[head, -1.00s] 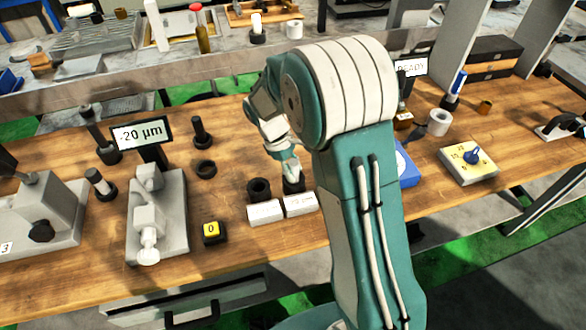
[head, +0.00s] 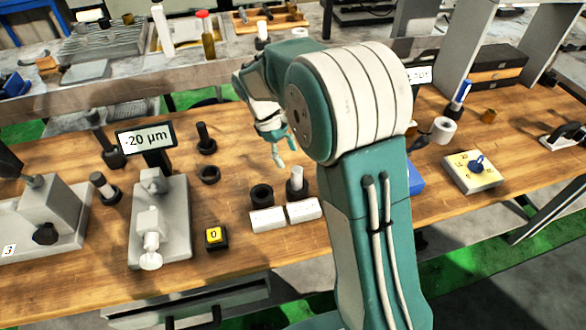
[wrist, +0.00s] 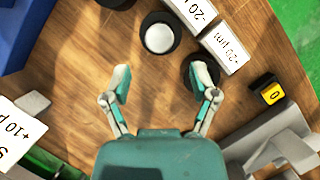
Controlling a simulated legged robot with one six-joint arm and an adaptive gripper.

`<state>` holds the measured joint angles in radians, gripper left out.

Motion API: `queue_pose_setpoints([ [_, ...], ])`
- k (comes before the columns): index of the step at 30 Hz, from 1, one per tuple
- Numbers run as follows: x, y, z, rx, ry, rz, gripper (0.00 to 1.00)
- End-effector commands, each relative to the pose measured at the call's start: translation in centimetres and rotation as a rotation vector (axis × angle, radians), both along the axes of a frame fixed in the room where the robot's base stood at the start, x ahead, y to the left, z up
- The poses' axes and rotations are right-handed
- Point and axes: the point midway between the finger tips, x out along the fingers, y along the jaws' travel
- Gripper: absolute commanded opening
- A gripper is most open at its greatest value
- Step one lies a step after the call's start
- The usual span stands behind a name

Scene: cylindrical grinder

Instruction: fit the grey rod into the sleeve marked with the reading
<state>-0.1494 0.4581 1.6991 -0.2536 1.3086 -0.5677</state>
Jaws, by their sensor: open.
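The grey rod (head: 297,177) stands upright in the right black sleeve (head: 298,194), behind a white label block. The rod's round top (wrist: 160,38) shows in the wrist view. The left black sleeve (head: 261,196) is empty in the head view; a finger partly covers it in the wrist view. Its label (wrist: 224,48) reads -20 µm. The label by the rod's sleeve (wrist: 193,10) is cut off by the picture edge; its full text is unclear. The display (head: 145,138) reads -20 µm. My gripper (head: 281,158) is open and empty, apart from the rod; its fingers (wrist: 162,76) are spread.
A grey gauge fixture (head: 160,220) and a yellow button marked 0 (head: 215,237) stand left of the sleeves. A dark ring (head: 208,174) and a black post (head: 204,138) are behind. A yellow dial box (head: 472,171) is at right. Bare wood lies between.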

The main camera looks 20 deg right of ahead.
Motion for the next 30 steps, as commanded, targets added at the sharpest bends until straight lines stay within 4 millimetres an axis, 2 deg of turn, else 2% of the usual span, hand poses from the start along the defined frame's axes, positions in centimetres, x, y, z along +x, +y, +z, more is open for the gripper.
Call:
queue_pose_setpoints([
  [3,0.6,0.7,2.1,0.001,-0.003,0.002,0.76],
  [9,1.1,1.2,3.9,0.001,0.0,0.001,0.76],
  [14,0.1,0.9,5.5,0.013,-0.046,-0.033,0.76],
  [21,-4.9,-0.4,10.3,0.074,-0.239,-0.191,0.76],
  [30,-12.2,-1.6,13.7,0.171,-0.483,-0.41,0.76],
])
